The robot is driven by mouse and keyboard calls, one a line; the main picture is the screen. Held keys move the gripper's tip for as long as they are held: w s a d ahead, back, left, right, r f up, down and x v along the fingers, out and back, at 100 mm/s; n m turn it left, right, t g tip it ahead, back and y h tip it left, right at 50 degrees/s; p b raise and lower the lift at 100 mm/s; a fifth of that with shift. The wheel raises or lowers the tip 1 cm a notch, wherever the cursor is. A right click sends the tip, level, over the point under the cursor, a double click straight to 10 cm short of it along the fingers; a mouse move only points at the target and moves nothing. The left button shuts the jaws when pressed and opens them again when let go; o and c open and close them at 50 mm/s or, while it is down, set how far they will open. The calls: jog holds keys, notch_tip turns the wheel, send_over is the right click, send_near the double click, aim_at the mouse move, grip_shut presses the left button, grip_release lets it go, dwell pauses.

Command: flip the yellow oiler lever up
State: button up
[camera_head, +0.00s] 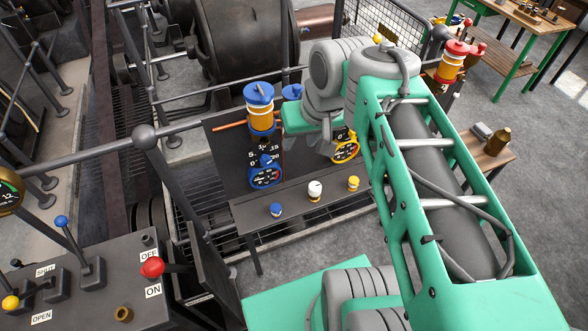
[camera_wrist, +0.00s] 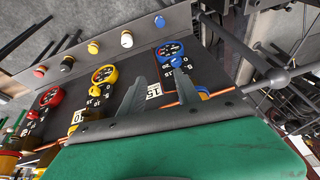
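The yellow-rimmed gauge (camera_head: 345,148) is partly covered by my arm in the head view; the yellow oiler above it is mostly hidden. In the wrist view the panel appears turned, with the yellow gauge (camera_wrist: 104,75) and its yellow knob (camera_wrist: 95,91) left of my fingers. A yellow part at the lower left edge of my gripper body may belong to the yellow oiler; its lever cannot be made out. My gripper (camera_wrist: 151,74) has its two fingers apart, with nothing seen between them. It is in front of the panel, between the yellow and blue gauges. The head view hides the fingers.
The blue oiler (camera_head: 260,108) stands above the blue gauge (camera_head: 265,177). A red oiler (camera_head: 452,63) is farther right. Blue (camera_head: 276,209), white (camera_head: 315,189) and yellow (camera_head: 353,183) buttons line the ledge below. A handrail (camera_head: 90,155) and a lever console (camera_head: 100,275) are at left.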

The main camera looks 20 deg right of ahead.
notch_tip(320, 180, down, 5)
jog(key=s+a, duration=0.2)
jog(key=shift+s+a+f+h+b, duration=0.15)
jog(key=shift+s+f+h+b, duration=0.05)
jog(key=shift+h+b, duration=0.25)
jog(key=shift+s+a+f+n, duration=0.2)
jog(key=shift+s+f+n, duration=0.1)
jog(key=shift+s+f, duration=0.3)
jog(key=shift+c, duration=0.3)
